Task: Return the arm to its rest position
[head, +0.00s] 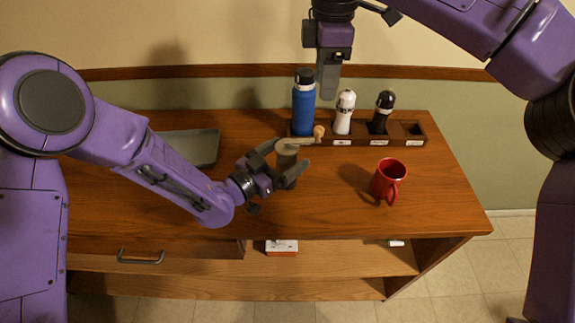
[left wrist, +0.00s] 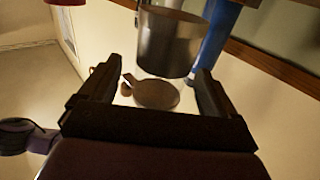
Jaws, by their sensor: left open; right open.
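My left gripper (head: 280,166) is low over the wooden counter, its open fingers at a grey metal hand grinder (head: 287,152) with a crank arm and a pale wooden knob. In the left wrist view, the grinder (left wrist: 168,42) shows as a metal cylinder just beyond and between the parted fingertips (left wrist: 158,70); I cannot tell if they touch it. My right gripper (head: 327,80) points down, open and empty, above the back of the counter beside the blue bottle.
A dark rack (head: 354,141) at the back holds a blue bottle (head: 303,105), a white-bodied bottle (head: 344,112) and a black one (head: 382,112); its right end is empty. A red mug (head: 388,180) stands right. A grey tray (head: 193,146) lies left. The front right counter is clear.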

